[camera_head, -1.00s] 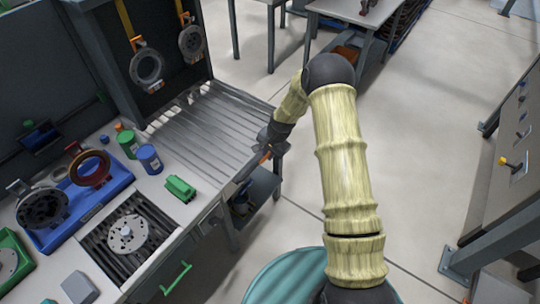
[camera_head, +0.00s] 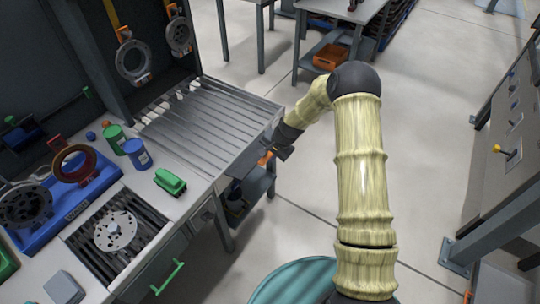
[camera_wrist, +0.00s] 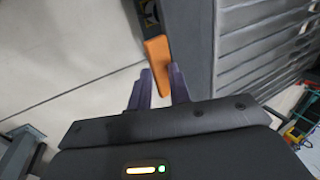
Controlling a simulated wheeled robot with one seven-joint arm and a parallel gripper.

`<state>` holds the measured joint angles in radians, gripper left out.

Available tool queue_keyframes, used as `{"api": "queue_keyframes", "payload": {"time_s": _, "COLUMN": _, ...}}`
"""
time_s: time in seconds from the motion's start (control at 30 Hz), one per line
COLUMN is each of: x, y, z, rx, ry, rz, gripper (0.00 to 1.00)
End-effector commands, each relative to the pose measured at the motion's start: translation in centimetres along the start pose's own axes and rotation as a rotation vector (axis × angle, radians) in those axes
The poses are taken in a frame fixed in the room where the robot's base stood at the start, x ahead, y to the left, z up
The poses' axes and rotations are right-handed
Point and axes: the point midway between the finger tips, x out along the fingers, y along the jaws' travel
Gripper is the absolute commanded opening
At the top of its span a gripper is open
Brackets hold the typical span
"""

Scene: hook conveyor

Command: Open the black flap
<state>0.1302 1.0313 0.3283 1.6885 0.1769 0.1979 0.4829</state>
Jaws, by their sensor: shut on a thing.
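A dark grey panel, which may be the black flap (camera_head: 256,146), hangs at the near right end of the roller table. In the wrist view a dark grey panel (camera_wrist: 192,38) runs down beside an orange handle (camera_wrist: 157,60). My gripper (camera_wrist: 160,84) has its two fingers on either side of the handle's lower end and is shut on it. In the head view my gripper (camera_head: 281,151) is beside the panel's outer face, and a bit of orange shows next to it. The exact finger contact is hidden in the head view.
The roller table (camera_head: 205,120) has a lower shelf (camera_head: 255,187). The bench at left holds a green block (camera_head: 170,182), a blue can (camera_head: 138,154) and a blue tray (camera_head: 88,190). Rings hang on hooks behind. Open floor (camera_head: 430,130) lies to the right.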

Motion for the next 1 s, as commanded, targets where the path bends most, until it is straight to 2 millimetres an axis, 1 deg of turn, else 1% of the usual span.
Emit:
{"api": "queue_keyframes", "payload": {"time_s": 0.03, "x": 0.60, "y": 0.50, "z": 0.26, "rx": 0.000, "ry": -0.007, "rz": 0.005, "gripper": 0.00}}
{"api": "queue_keyframes", "payload": {"time_s": 0.23, "x": 0.87, "y": 0.89, "z": 0.20, "rx": -0.001, "ry": -0.007, "rz": 0.004, "gripper": 0.00}}
{"api": "queue_keyframes", "payload": {"time_s": 0.7, "x": 1.05, "y": 0.36, "z": 0.46, "rx": -0.006, "ry": -0.006, "rz": -0.005, "gripper": 0.00}}
{"api": "queue_keyframes", "payload": {"time_s": 0.73, "x": 1.05, "y": 0.34, "z": 0.47, "rx": -0.006, "ry": -0.006, "rz": -0.006, "gripper": 0.04}}
{"api": "queue_keyframes", "payload": {"time_s": 0.87, "x": 1.06, "y": 0.38, "z": 0.46, "rx": -0.006, "ry": -0.006, "rz": -0.005, "gripper": 0.29}}
{"api": "queue_keyframes", "payload": {"time_s": 0.9, "x": 1.04, "y": 0.43, "z": 0.43, "rx": -0.005, "ry": -0.006, "rz": -0.004, "gripper": 0.31}}
{"api": "queue_keyframes", "payload": {"time_s": 1.0, "x": 0.97, "y": 0.53, "z": 0.32, "rx": -0.004, "ry": -0.005, "rz": -0.003, "gripper": 0.31}}
